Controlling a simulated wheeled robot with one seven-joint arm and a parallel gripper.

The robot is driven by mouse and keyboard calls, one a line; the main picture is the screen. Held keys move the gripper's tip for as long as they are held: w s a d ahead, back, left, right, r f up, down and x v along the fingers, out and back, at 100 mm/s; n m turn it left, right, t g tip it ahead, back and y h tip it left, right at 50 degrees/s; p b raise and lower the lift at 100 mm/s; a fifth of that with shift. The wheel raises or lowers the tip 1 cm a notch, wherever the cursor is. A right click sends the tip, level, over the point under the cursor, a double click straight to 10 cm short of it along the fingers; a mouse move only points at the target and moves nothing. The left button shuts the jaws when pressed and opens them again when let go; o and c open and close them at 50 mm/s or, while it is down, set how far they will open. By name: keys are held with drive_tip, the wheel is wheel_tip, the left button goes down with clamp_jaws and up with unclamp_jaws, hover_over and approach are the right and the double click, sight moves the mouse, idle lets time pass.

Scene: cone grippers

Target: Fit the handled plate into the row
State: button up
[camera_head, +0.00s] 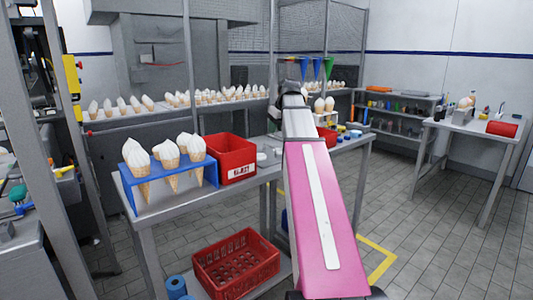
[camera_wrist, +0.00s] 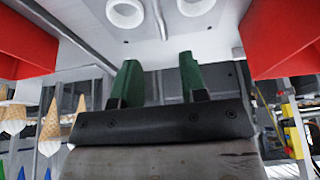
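I cannot make out a handled plate or its row for certain in either view. My gripper (camera_wrist: 159,82) has two green fingers that stand apart with nothing between them in the wrist view. In the head view my pink arm hides the fingers. The wrist view seems upside down; a pale worktop with two white rings (camera_wrist: 126,13) shows at its top. A red box shows at the left (camera_wrist: 28,40) and another at the right (camera_wrist: 287,38) of the fingers.
A blue rack (camera_head: 150,182) holding ice-cream cones stands on the metal table, beside a red box (camera_head: 232,158). Another red box (camera_head: 327,137) lies beyond my arm. A red crate (camera_head: 235,265) is on the lower shelf. Coloured funnels (camera_head: 305,66) hang behind.

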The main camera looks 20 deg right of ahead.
sight(270, 146)
drive_tip(key=shift+w+r, duration=0.2)
drive_tip(key=shift+w, duration=0.05)
drive_tip(key=x, duration=0.5)
drive_tip(key=shift+w+f, duration=0.1)
drive_tip(key=shift+f, duration=0.05)
drive_tip(key=shift+x, duration=2.65)
drive_tip(key=shift+a, duration=0.1)
clamp_jaws()
